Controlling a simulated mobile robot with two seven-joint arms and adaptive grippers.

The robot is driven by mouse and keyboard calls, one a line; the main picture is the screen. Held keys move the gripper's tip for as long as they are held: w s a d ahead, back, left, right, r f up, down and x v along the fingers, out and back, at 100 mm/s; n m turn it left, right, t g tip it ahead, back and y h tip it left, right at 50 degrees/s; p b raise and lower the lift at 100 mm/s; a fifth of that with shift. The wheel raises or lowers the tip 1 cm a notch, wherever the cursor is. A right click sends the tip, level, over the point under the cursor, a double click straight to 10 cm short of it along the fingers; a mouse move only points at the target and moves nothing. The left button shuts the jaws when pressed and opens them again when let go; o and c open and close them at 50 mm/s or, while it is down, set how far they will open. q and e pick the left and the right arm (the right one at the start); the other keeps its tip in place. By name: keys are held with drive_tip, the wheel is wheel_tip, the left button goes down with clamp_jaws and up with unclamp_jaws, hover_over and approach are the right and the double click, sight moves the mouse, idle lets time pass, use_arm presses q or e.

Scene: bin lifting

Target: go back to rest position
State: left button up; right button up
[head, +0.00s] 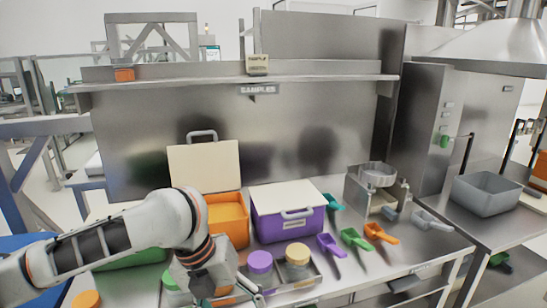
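My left arm comes in from the left, and my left gripper (240,292) hangs low over the front of the steel table, beside the tray of lidded jars. It is dark and partly cut off by the bottom edge; its fingers are too unclear to tell open from shut. My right gripper is not in view. An orange bin (228,218) stands behind the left gripper, its cream lid (204,166) raised upright at the back. A purple bin (284,226) with its white lid down stands to its right. A green bin (130,260) is partly hidden behind my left arm.
Jars with a purple lid (260,261) and a tan lid (298,253) sit near the gripper. Purple (330,244), green (354,238) and orange (380,232) scoops lie right of them. A steel device (375,190) stands behind; a grey tub (486,194) is far right.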

use_arm(q)
drive_tip(key=w+d+f+n+t+h, duration=0.2)
drive_tip(key=d+f+n+t+h, duration=0.55)
drive_tip(key=f+n, duration=0.75)
drive_tip(key=s+a+f+n+t+y, duration=0.1)
drive_tip(key=s+a+f+n+y, duration=0.3)
drive_tip(key=s+a+f+n, duration=0.3)
drive_tip(key=s+a+f+n+t+y, duration=0.1)
drive_tip(key=s+a+f+n+y, duration=0.3)
drive_tip(key=a, duration=0.9)
drive_tip(key=s+f+n, duration=0.3)
drive_tip(key=f+n, duration=0.2)
